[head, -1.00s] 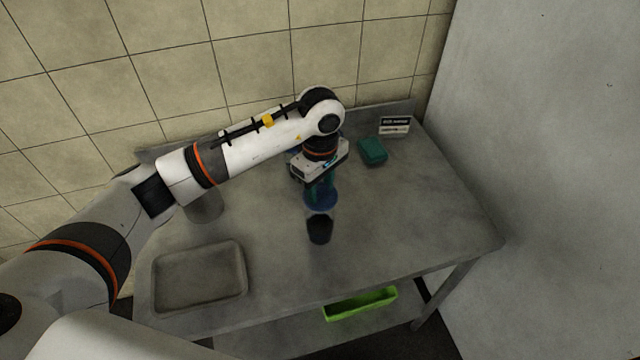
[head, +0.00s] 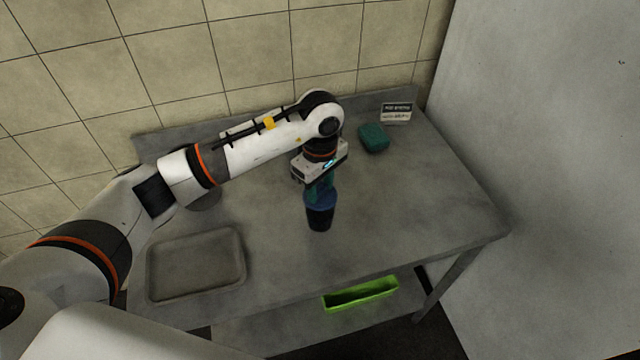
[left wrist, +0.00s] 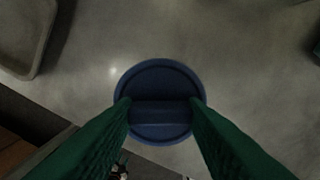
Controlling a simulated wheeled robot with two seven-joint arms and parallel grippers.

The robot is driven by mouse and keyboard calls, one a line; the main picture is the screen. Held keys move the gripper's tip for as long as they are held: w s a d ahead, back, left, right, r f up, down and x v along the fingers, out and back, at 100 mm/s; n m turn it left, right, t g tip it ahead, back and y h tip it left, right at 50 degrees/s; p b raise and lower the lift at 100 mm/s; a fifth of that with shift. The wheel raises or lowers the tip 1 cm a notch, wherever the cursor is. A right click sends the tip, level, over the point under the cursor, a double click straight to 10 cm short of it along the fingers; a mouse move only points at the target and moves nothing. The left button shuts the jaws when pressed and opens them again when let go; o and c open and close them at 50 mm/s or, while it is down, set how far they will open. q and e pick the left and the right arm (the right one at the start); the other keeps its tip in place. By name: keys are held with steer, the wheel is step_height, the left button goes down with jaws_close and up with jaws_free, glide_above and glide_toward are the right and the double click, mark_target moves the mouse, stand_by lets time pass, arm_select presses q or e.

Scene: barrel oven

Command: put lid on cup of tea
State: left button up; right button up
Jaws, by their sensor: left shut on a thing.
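The blue lid (head: 322,203) sits at the top of the dark cup (head: 319,220) in the head view, covering its mouth. The cup stands upright on the metal table. My left gripper (head: 320,190) is directly above the cup, shut on the lid. In the left wrist view the round lid (left wrist: 160,132) with its raised grip bar lies between the two green fingertips (left wrist: 160,112), and it hides the cup. I cannot tell whether the lid is fully seated. My right gripper is not in view.
A grey tray (head: 196,296) lies at the table's front left. A green sponge (head: 373,138) and a small sign (head: 397,113) are at the back right. A lime-green bin (head: 360,294) is on the lower shelf. The table's right part (head: 430,210) is clear.

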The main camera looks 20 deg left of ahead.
arm_select(q)
steer(key=shift+b, duration=0.65)
stand_by(1.0)
steer(key=shift+f+b, duration=0.2)
steer(key=shift+b, duration=0.6)
stand_by(1.0)
stand_by(0.3)
steer(key=o, duration=1.7)
steer(key=shift+o, duration=0.2)
steer(key=shift+r, duration=0.15)
steer(key=shift+r+p, duration=1.45)
steer(key=shift+r, duration=1.95)
jaws_close()
